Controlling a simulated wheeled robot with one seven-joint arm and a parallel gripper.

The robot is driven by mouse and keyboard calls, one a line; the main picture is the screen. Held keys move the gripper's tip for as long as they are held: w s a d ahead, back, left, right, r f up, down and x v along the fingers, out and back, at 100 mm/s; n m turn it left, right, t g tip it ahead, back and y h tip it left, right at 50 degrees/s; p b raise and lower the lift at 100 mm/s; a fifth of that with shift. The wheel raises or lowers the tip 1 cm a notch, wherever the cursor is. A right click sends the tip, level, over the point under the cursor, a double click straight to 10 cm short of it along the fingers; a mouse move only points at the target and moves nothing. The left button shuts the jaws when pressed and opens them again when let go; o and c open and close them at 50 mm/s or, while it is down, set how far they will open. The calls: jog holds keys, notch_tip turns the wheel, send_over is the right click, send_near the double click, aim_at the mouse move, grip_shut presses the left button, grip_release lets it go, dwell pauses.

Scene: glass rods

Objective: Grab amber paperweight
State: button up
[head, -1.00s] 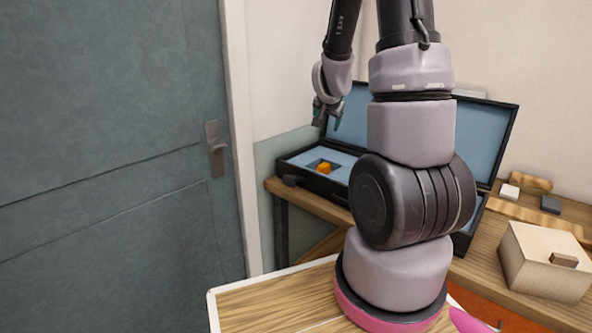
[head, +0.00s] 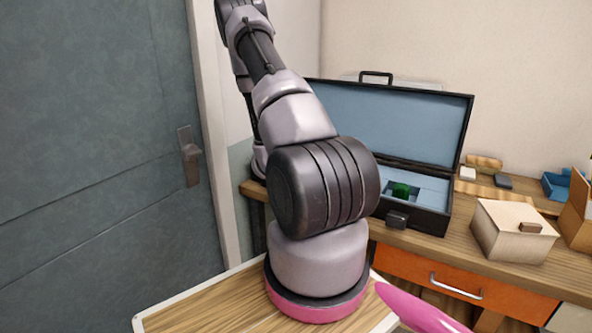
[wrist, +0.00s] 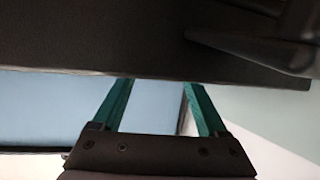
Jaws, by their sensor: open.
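The amber paperweight is not visible in either view now; my arm covers the left part of the open black case (head: 428,218) in the head view. The case has a blue-lined lid (head: 400,122) standing up and a blue insert. A green block (head: 401,190) sits in a recess at the visible right part. In the wrist view, my gripper (wrist: 160,88) has two teal fingers spread apart with nothing between them. Pale blue lining and a dark panel (wrist: 100,45) lie beyond the fingers. In the head view the fingers are hidden behind my arm.
The case stands on a wooden desk (head: 440,246) with an orange drawer (head: 420,268). A grey door (head: 90,150) is at left.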

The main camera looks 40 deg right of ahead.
jog(key=x, duration=0.6)
jog(key=shift+d, duration=0.35)
grip_shut()
